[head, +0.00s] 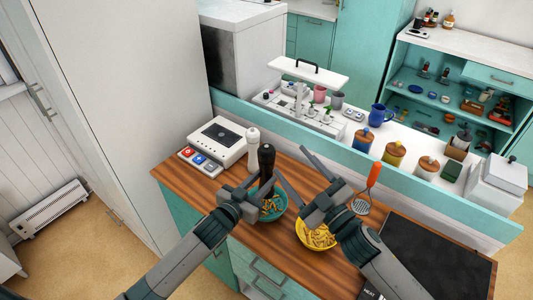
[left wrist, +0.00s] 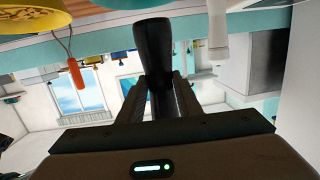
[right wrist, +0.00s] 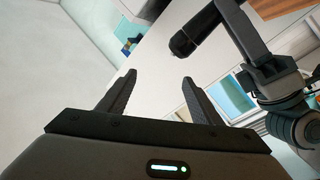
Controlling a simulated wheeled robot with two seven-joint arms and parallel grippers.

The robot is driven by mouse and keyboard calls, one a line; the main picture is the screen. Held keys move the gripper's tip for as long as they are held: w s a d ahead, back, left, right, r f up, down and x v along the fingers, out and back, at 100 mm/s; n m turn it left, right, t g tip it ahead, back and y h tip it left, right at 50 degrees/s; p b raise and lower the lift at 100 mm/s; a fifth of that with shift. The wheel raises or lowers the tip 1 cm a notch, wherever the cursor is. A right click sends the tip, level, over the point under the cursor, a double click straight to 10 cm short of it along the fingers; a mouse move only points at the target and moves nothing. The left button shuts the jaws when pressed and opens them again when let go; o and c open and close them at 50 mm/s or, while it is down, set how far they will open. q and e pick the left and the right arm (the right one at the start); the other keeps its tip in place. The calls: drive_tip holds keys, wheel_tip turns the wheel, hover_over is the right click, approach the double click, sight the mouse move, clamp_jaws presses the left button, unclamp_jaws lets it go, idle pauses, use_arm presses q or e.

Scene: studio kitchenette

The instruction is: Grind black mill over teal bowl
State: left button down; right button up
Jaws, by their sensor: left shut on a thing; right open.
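The black mill (head: 267,158) stands about upright at the back rim of the teal bowl (head: 280,211), seemingly raised above the counter. My left gripper (head: 263,180) is shut on it; in the left wrist view the mill (left wrist: 153,55) sits between both fingers. The teal bowl holds pasta-like pieces and is partly hidden by my left gripper. My right gripper (head: 290,161) is open and empty, to the right of the mill; its spread fingers (right wrist: 158,82) show in the right wrist view. The mill's dark end (right wrist: 184,43) shows there too.
A white mill (head: 253,150) stands just left of the black one. A yellow bowl (head: 318,236) of pasta is right of the teal bowl. An orange-handled utensil (head: 373,175), a dark hob (head: 430,255) and a device with colored buttons (head: 200,160) are on the wooden counter.

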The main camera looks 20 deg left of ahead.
sight(272, 159)
drive_tip(key=shift+s+f+m+g+h, duration=0.1)
drive_tip(key=shift+f+m+g+h, duration=0.3)
drive_tip(key=shift+f+m, duration=1)
drive_tip(key=shift+f+m+g+h, duration=0.2)
drive_tip(key=shift+f+m+g, duration=0.5)
drive_tip(key=shift+m, duration=1.1)
drive_tip(key=shift+a+f, duration=0.1)
drive_tip(key=shift+a, duration=0.1)
drive_tip(key=x, duration=1.1)
drive_tip(key=shift+w+a, duration=0.2)
drive_tip(key=shift+w, duration=0.25)
drive_tip(key=shift+c, duration=0.7)
drive_tip(key=shift+t, duration=0.3)
drive_tip(key=c, duration=0.9)
